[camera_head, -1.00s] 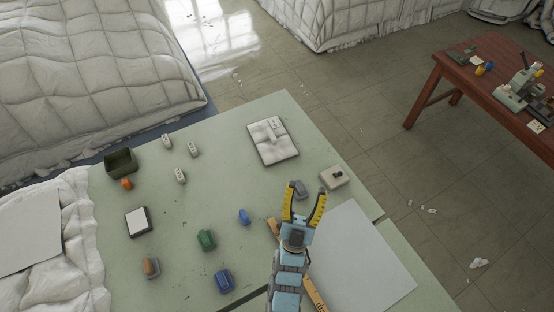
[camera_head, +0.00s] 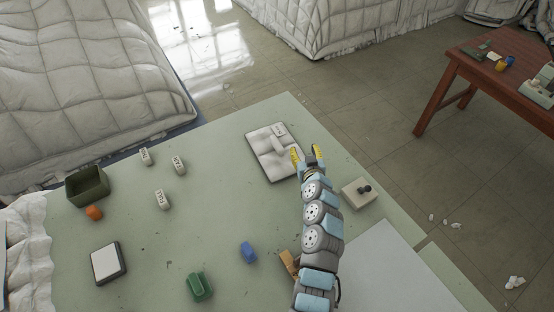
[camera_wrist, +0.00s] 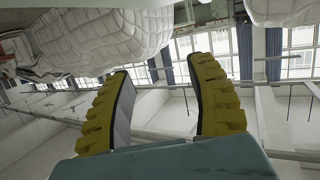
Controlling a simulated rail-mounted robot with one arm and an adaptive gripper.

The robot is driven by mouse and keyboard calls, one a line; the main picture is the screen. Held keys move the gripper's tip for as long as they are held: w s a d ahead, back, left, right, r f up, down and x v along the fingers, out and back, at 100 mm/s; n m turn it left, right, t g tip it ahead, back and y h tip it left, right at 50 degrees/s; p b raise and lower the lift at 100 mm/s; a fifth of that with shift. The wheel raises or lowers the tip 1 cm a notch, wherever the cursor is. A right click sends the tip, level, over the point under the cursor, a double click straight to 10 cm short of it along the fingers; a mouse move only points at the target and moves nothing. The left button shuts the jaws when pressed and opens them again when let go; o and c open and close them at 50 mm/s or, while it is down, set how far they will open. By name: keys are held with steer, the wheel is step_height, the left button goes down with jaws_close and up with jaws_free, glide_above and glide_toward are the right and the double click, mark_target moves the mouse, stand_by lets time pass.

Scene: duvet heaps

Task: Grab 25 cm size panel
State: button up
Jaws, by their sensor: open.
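Small pale labelled blocks lie to the left: one block (camera_head: 146,157), a second block (camera_head: 178,165) and a third block (camera_head: 161,199). Their markings are too small to read, so I cannot tell which thing is the 25 cm one.
On the table are a dark green bin (camera_head: 87,187), an orange piece (camera_head: 93,213), a dark-rimmed white pad (camera_head: 106,262), a green piece (camera_head: 199,287), a blue piece (camera_head: 248,252) and a beige box with a black knob (camera_head: 357,195). A red table (camera_head: 480,75) stands apart at right.

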mark_target(278, 144)
steer(key=a+f+n+g+y+b, duration=0.2)
steer(key=a+f+y+b, duration=0.1)
steer(key=shift+w+a, duration=0.1)
steer(key=shift+w, duration=0.25)
steer(key=shift+s+a+f+n+g+y+b, duration=0.1)
steer(key=shift+a+f+n+g+y+b, duration=0.2)
steer(key=shift+a+n+y+b, duration=0.3)
steer(key=shift+b+x, duration=0.4)
steer(key=shift+x, duration=2.4)
steer(key=shift+w+a+f, duration=0.15)
steer(key=shift+w+a, duration=0.1)
steer(key=shift+w, duration=0.2)
steer(key=shift+w, duration=0.15)
